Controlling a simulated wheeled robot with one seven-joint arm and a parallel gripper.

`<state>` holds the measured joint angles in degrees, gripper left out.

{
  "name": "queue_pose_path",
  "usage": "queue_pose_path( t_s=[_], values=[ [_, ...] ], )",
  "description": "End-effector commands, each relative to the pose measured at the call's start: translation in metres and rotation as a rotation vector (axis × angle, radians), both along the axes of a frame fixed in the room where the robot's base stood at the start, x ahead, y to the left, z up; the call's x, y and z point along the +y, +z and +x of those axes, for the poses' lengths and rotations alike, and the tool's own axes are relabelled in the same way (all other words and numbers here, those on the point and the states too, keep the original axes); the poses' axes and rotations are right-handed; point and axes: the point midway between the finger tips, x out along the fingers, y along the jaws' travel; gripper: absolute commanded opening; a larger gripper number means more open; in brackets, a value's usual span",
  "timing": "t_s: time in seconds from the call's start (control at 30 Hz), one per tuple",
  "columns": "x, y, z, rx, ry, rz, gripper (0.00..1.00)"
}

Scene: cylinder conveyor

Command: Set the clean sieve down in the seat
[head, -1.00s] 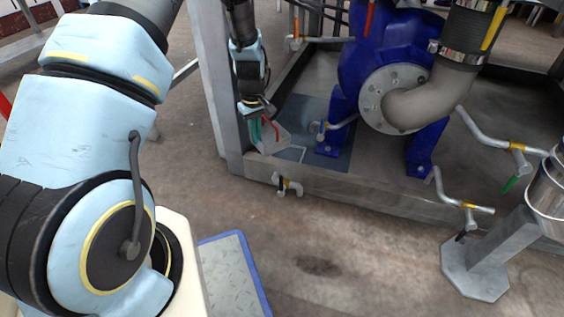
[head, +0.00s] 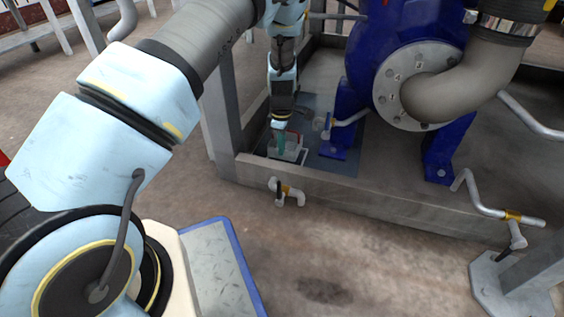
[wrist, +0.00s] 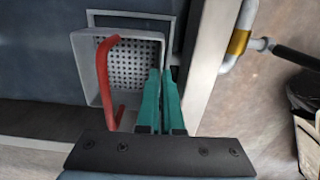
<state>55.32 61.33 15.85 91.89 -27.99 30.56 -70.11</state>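The sieve (wrist: 84,66) is a light grey square box with a perforated bottom and a red bar handle. It also shows in the head view (head: 290,152), roughly level, low over the blue-grey plate. My gripper (wrist: 161,72) has green fingers close together, one on each side of the sieve's right wall; it also shows in the head view (head: 281,135). The seat (wrist: 130,13) appears as a pale rectangular outline on the plate, showing beyond the sieve's upper and right sides; the sieve hides the rest. I cannot tell whether the sieve touches the plate.
A blue pump (head: 385,75) with a grey pipe stands right of the sieve. A metal frame edge (head: 330,196) runs in front, with a small valve (head: 287,192) on it. An upright post (head: 222,110) stands to the left. Another valve handle (head: 345,119) is close on the right.

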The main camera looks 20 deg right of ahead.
Motion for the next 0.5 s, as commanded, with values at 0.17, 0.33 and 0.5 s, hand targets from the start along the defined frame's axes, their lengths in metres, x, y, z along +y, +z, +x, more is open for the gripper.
queue_pose_path(
  t_s=[0.17, 0.33, 0.5],
  values=[
    [0.0, -0.027, 0.0, 0.001, 0.0, -0.001, 0.0],
    [0.0, -0.049, 0.0, 0.001, -0.001, -0.001, 0.0],
    [-0.001, -0.047, 0.0, 0.0, -0.001, -0.001, 0.0]
  ],
)
